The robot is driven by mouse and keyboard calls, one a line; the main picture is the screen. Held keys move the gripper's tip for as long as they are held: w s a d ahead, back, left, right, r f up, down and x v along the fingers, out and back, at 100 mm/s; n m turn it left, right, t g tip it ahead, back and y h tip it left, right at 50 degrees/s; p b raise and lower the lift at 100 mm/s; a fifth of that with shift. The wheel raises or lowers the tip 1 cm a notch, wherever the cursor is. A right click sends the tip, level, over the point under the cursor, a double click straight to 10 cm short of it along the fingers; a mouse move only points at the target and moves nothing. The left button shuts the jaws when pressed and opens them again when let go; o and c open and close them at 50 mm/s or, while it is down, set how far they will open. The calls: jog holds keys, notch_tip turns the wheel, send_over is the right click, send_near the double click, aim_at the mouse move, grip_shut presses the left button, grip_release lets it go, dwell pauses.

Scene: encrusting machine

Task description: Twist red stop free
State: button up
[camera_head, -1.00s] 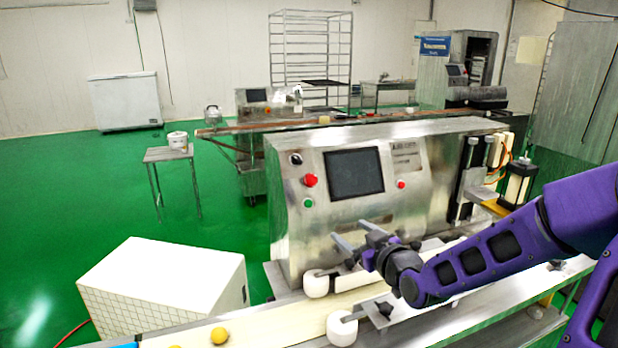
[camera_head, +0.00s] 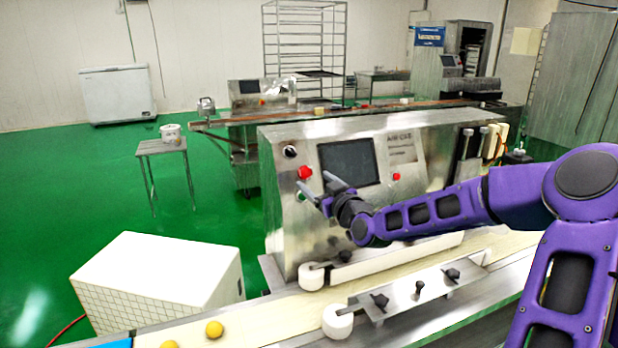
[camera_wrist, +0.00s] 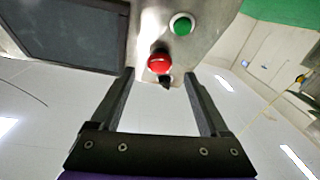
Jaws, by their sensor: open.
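The red stop button (camera_head: 305,173) is on the left part of the machine's steel front panel, left of the dark screen. In the wrist view the red button (camera_wrist: 160,62) shows just beyond the fingertips, roughly midway between them. My gripper (camera_head: 316,185) is open and empty, its fingers pointing at the panel just below and right of the red button in the head view. It also shows in the wrist view (camera_wrist: 160,80) with both fingers spread. I cannot tell how far the tips are from the button.
A green button (camera_wrist: 181,24) sits close to the red one. A black knob (camera_head: 291,152) is above it. The dark screen (camera_head: 348,162) and a smaller red button (camera_head: 396,177) are to the right. A conveyor belt (camera_head: 270,312) with yellow balls (camera_head: 214,329) runs below.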

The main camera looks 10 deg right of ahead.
aim_at(307, 175)
jog(key=shift+x, duration=2.25)
grip_shut()
